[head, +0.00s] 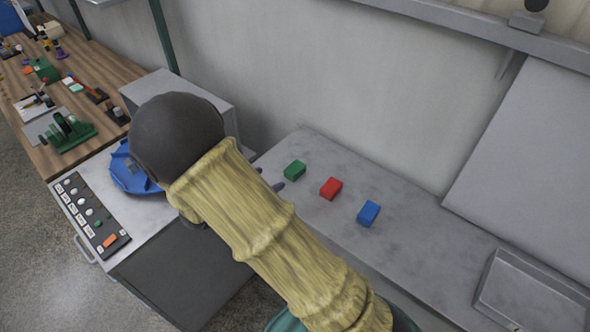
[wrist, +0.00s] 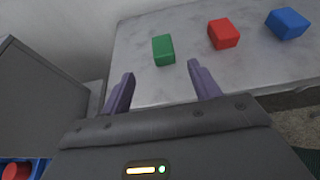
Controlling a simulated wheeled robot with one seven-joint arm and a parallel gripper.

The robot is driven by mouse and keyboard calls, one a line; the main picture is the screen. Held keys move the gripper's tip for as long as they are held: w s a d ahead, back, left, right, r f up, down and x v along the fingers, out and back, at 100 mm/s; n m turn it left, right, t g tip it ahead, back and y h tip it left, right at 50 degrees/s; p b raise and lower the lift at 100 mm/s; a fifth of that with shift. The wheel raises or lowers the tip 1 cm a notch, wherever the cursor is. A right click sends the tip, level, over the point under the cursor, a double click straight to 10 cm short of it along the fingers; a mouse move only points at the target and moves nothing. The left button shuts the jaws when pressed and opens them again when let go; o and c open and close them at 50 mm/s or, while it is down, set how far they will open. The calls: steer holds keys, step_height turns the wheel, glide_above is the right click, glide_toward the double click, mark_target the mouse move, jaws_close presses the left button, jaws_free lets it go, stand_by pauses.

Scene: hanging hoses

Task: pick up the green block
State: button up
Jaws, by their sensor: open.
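The green block (head: 294,170) lies on the light grey counter (head: 420,235), at the left end of a row of blocks. In the wrist view the green block (wrist: 163,50) sits ahead of and between the two purple fingers of my gripper (wrist: 160,82). The fingers are spread apart, with nothing between them, and do not touch the block. In the head view my arm hides most of the gripper; only a purple fingertip (head: 278,186) shows just left of the green block.
A red block (head: 330,188) and a blue block (head: 368,213) lie to the right of the green one. A grey box (head: 175,88) stands left of the counter, near a blue round part (head: 130,172). A grey tray (head: 530,290) is at the right end.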

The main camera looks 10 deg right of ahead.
mark_target(294, 168)
steer(key=p+x, duration=0.1)
steer(key=x, duration=0.7)
steer(key=shift+d+f, duration=0.1)
steer(key=shift+d, duration=0.05)
steer(key=shift+p+x, duration=0.65)
steer(key=shift+x, duration=2)
steer(key=shift+s, duration=0.15)
steer(key=c, duration=1.1)
